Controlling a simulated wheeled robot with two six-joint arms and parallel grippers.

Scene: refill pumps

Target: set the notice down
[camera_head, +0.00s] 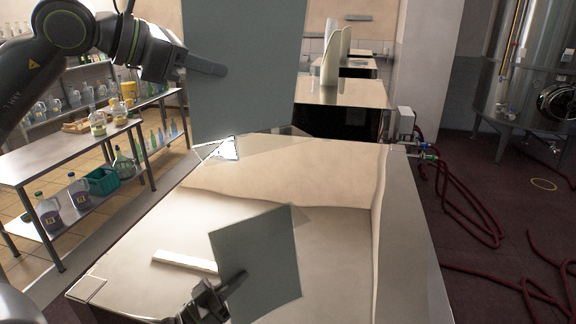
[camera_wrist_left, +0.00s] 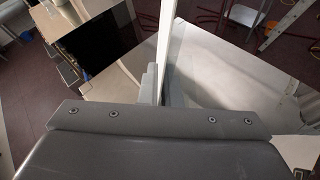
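The notice, a flat grey-green sheet (camera_head: 245,70), stands nearly upright at the top of the head view, its top cut off by the frame. My left gripper (camera_head: 208,67) is shut on its left part. In the left wrist view the notice (camera_wrist_left: 167,35) shows edge-on as a thin pale strip between the fingers (camera_wrist_left: 162,88). It appears held above the shiny steel table (camera_head: 400,230); a gap cannot be measured. A smaller sheet and dark gripper low in the head view look like their reflection in the tabletop. My right gripper is not in view.
A bright outlined patch (camera_head: 222,150) lies near the table's far left corner. Bottles and a green crate (camera_head: 102,181) stand on a shelf rack at left. A valve with red hoses (camera_head: 445,185) is at right, near a steel tank (camera_head: 530,70). The near tabletop looks clear.

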